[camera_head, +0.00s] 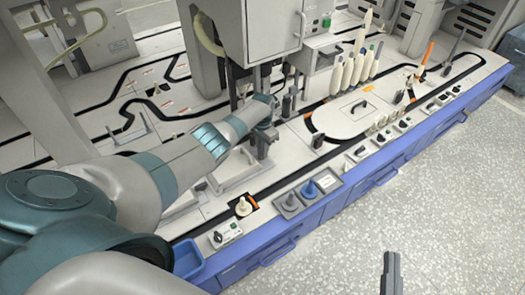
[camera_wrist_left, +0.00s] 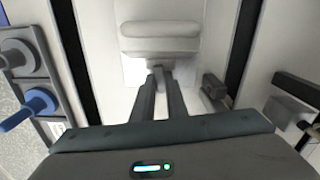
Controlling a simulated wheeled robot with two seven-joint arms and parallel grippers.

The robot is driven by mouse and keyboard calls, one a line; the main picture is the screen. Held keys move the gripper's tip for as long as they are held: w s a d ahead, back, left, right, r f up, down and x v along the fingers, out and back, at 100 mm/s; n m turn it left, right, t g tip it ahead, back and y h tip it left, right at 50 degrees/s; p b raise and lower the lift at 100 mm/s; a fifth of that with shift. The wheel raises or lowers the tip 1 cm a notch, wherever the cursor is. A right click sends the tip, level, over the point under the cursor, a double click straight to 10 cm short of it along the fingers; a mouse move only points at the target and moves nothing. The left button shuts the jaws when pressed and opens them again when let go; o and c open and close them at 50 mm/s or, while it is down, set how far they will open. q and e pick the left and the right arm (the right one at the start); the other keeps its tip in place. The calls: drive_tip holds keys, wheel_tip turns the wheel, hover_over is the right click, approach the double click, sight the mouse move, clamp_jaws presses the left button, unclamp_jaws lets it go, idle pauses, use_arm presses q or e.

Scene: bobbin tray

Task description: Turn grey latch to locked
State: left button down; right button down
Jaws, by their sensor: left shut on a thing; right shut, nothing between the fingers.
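My right gripper (camera_head: 390,262) is shut and empty, low over the speckled floor, apart from the bench.
A tray (camera_head: 303,207) with a grey and a blue bobbin (camera_head: 309,187) stands near the bench's front edge. A cream bobbin (camera_head: 243,206) is left of it. A grey machine housing (camera_head: 268,30) hangs behind my left gripper. Several tall cream spools (camera_head: 358,68) stand to the right.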

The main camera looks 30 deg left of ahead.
use_arm(q)
drive_tip(key=shift+m, duration=0.8)
drive_tip(key=c, duration=2)
unclamp_jaws()
drive_tip(key=shift+c, duration=0.2)
drive_tip(key=shift+r, duration=0.2)
